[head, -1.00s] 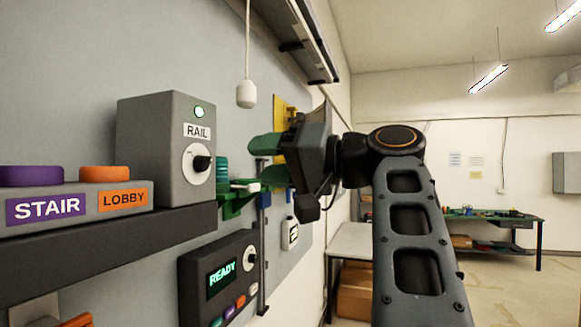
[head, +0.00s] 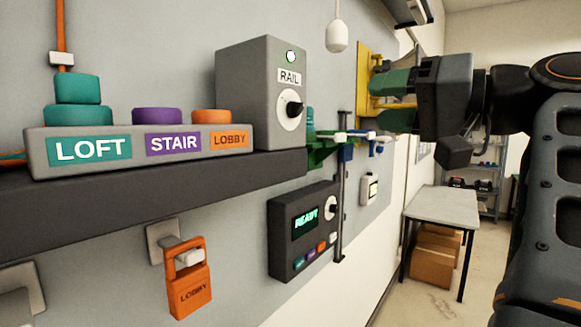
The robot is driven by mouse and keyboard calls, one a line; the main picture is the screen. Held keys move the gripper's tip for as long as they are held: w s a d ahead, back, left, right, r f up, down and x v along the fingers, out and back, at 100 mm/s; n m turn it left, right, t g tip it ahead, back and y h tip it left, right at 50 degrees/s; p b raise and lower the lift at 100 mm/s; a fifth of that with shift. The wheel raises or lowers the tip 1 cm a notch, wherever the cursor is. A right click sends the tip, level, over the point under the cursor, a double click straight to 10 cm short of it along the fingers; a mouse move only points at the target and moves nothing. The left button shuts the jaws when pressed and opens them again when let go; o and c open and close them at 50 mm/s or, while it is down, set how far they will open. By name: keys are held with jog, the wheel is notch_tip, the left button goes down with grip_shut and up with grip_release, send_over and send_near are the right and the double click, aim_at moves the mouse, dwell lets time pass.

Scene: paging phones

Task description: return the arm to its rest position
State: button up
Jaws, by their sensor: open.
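My gripper (head: 388,98) is at the upper right of the head view, with its green fingers apart and nothing visible between them. The fingers point left, in front of a yellow panel (head: 363,75) on the wall. My dark arm runs from the gripper to the right edge of the view. The gripper is to the right of the grey RAIL box (head: 245,95), and I see a gap between them in the picture.
A dark shelf (head: 150,205) carries the LOFT, STAIR and LOBBY button block (head: 100,150). A READY unit (head: 303,232), an orange LOBBY tag (head: 190,285) and a hanging white pull (head: 337,36) are on or near the wall. A table (head: 443,207) with boxes stands beyond.

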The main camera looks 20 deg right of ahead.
jog(key=w+d+f+m+h, duration=0.3)
jog(key=d+f+m+h, duration=0.1)
jog(key=d+f, duration=0.15)
jog(key=w+d+f+m+h, duration=0.3)
jog(key=d+f+h, duration=0.15)
jog(key=f, duration=0.25)
notch_tip(320, 180, down, 13)
jog(key=w+m+g, duration=0.1)
jog(key=g, duration=0.3)
jog(key=s+a+f+n+g+h, duration=0.1)
jog(key=a+f+n+g, duration=0.2)
jog(key=f, duration=0.6)
jog(key=s+a+f+n+g+h, duration=0.1)
jog(key=s+a+f+g, duration=0.1)
jog(key=a+f, duration=0.5)
jog(key=s+a+f+n+g, duration=0.1)
jog(key=s+a+f+n, duration=0.3)
jog(key=a+f+n, duration=0.2)
jog(key=shift+a+f, duration=0.95)
jog(key=shift+f, duration=0.65)
